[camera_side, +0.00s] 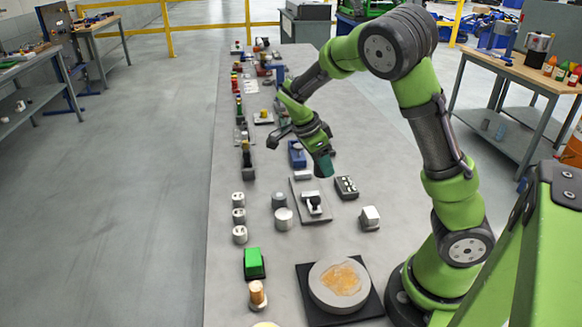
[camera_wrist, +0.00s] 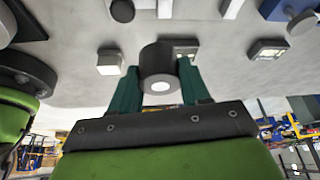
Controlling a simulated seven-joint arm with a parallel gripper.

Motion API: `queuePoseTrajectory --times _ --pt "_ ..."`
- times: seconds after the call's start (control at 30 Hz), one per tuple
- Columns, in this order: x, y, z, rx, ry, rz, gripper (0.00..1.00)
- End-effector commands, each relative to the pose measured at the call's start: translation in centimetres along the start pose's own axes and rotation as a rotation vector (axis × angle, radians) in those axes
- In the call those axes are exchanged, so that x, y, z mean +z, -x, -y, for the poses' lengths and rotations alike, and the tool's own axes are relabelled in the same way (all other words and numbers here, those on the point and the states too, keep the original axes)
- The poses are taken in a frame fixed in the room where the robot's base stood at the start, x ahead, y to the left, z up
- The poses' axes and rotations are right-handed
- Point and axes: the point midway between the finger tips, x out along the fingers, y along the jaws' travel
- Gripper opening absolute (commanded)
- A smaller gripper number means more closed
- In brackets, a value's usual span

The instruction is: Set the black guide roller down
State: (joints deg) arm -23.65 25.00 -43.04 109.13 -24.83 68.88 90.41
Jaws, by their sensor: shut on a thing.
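My gripper (camera_wrist: 158,82) has two dark green fingers, one on each side of the black guide roller (camera_wrist: 157,58) in the wrist view. The roller is a short dark cylinder with a grey end face and a pale centre. The gripper is shut on it. In the side view my gripper (camera_side: 323,166) hangs over the middle of the long grey table (camera_side: 235,290), above small parts. The roller cannot be made out clearly there. I cannot tell exactly how high it is above the table.
Close to the gripper are a blue part (camera_side: 297,153), a plate with a black-and-grey fixture (camera_side: 312,203), a dark block with pale studs (camera_side: 346,187) and a white block (camera_side: 370,217). A round grey disc (camera_side: 318,287) lies nearer.

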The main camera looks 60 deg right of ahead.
Motion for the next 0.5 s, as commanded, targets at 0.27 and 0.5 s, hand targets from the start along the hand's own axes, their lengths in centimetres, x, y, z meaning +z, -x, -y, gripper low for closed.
queuePoseTrajectory --times 0.27,0.5 --pt "-2.4 1.0 -4.0 0.396 -0.956 0.003 0.08" --pt "-3.3 2.5 -6.4 0.645 -1.536 0.007 0.08"
